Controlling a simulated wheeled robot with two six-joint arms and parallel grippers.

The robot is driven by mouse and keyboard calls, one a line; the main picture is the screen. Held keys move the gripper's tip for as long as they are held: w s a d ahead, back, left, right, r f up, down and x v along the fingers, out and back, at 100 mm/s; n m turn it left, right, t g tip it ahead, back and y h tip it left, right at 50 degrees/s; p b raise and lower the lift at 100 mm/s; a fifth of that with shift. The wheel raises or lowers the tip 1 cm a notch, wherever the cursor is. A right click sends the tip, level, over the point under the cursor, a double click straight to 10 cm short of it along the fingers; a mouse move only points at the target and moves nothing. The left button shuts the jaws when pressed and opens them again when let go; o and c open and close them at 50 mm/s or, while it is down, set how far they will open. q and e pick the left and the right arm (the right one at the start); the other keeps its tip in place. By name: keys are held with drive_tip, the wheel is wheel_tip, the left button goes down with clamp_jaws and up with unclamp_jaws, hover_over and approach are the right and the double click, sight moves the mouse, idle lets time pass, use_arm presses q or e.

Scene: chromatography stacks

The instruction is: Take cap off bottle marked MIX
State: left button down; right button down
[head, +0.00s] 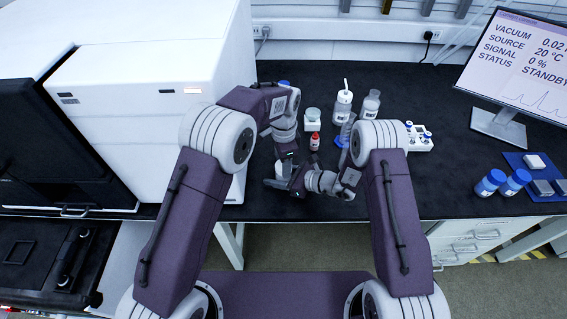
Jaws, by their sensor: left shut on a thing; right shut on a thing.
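My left gripper (287,164) points down in the middle of the bench. My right gripper (282,184) reaches in sideways from the right, just below it in the picture. The two grippers are close together, both shut. The MIX bottle and its cap are mostly hidden between them, and no MIX label can be read. From the way the grippers meet, the left appears shut on the cap and the right on the bottle's body. I cannot tell whether cap and bottle are apart.
Behind the grippers stand a small red-capped bottle (314,141), a jar (313,115), a white wash bottle (342,106) and a grey bottle (371,103). A white vial rack (424,144) is right of them. Blue-capped bottles (490,183) and a monitor (496,125) are farther right.

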use_arm(q)
drive_tip(key=c, duration=0.7)
unclamp_jaws()
drive_tip(key=shift+r, duration=0.1)
wheel_tip(320, 180, up, 4)
drive_tip(key=shift+r, duration=0.4)
drive_tip(key=shift+c, duration=0.5)
wheel_tip(320, 180, up, 3)
drive_tip(key=m, duration=0.3)
wheel_tip(320, 180, down, 8)
